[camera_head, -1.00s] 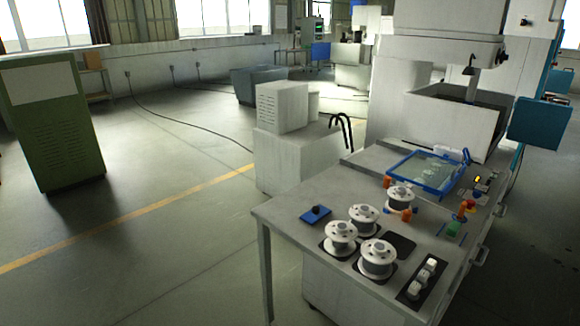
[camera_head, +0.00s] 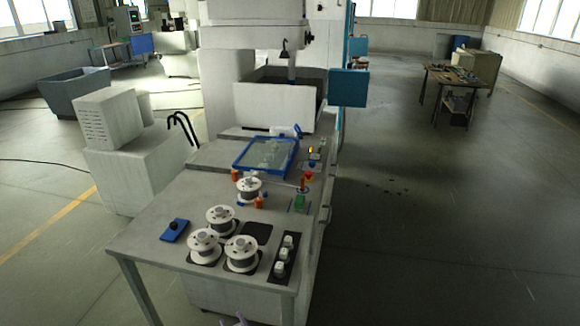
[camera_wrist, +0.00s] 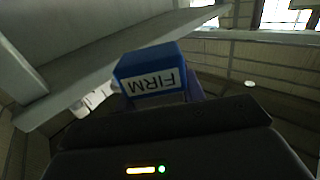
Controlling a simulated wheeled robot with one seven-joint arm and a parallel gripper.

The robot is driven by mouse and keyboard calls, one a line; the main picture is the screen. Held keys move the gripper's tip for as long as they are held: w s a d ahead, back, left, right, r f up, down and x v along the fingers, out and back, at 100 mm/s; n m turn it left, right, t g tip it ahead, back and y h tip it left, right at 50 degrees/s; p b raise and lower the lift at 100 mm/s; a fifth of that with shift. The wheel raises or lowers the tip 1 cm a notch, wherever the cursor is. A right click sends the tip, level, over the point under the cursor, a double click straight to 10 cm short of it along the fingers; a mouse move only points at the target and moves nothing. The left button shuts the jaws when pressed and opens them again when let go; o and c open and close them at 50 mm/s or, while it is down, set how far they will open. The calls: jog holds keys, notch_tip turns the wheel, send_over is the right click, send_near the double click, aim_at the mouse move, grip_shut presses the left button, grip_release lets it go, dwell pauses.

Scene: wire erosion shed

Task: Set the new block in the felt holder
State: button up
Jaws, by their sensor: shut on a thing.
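A blue block (camera_wrist: 148,70) with a white label reading FIRM, upside down in the wrist view, is between the fingers of my gripper (camera_wrist: 158,97). One purple finger shows at its right side; the other is mostly hidden. In the head view only pale purple tips of my gripper (camera_head: 238,321) show at the bottom edge, in front of the worktable (camera_head: 150,265) and apart from it. I cannot tell for sure which thing is the felt holder; a small green piece (camera_head: 300,202) and orange-red fittings (camera_head: 304,185) stand near the table's right edge.
Several white spools (camera_head: 241,253) stand on the table's front half. A black strip (camera_head: 281,270) with white pieces lies right of them, a blue pad (camera_head: 174,231) left. A blue-framed tray (camera_head: 237,165) lies behind. Open floor (camera_head: 430,240) is to the right.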

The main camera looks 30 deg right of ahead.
notch_tip(320, 180, up, 8)
jog(key=p, duration=0.6)
